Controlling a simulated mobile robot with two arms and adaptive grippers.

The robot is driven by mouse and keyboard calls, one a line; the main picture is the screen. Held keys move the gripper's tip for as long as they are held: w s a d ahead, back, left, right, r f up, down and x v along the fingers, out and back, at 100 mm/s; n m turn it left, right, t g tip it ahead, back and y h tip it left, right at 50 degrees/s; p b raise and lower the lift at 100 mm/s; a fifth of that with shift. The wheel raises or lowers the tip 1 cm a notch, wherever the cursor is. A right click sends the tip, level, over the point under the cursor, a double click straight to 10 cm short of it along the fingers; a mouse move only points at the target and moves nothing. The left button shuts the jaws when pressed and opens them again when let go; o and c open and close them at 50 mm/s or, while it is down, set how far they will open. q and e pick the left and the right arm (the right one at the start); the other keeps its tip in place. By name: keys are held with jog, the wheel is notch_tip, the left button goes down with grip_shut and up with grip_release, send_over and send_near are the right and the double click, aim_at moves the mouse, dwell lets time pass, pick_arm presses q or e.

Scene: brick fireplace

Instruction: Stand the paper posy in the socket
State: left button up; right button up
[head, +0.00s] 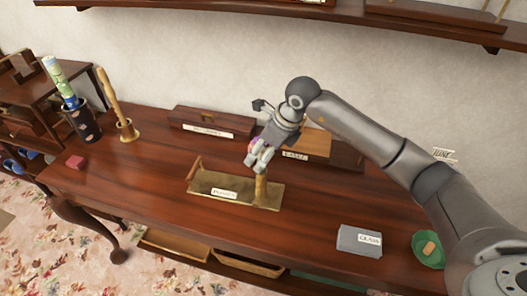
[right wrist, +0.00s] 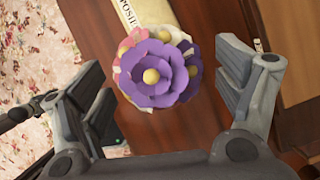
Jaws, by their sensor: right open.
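The paper posy (right wrist: 158,72), with purple and pink flowers and yellow centres, is between the fingers of my right gripper (right wrist: 175,95) in the right wrist view, with gaps on both sides. In the head view, the right gripper (head: 258,160) is open, pointing down over the right end of a brass tray labelled POSIES (head: 225,196). A tan upright piece (head: 262,187) stands below the fingers at that end; whether it is the socket or the posy's lower part, I cannot tell. The posy's stem is hidden in the wrist view. My left gripper is not in view.
A dark vase with a rolled paper (head: 84,122) and a brass holder with a wooden stick (head: 127,130) stand at the table's left. A red block (head: 75,162), grey GLASS box (head: 359,241) and green dish (head: 428,249) lie nearer the edges. Labelled boxes (head: 213,124) line the back.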

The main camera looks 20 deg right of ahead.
jog(key=v, duration=1.1)
jog(key=shift+r, duration=0.2)
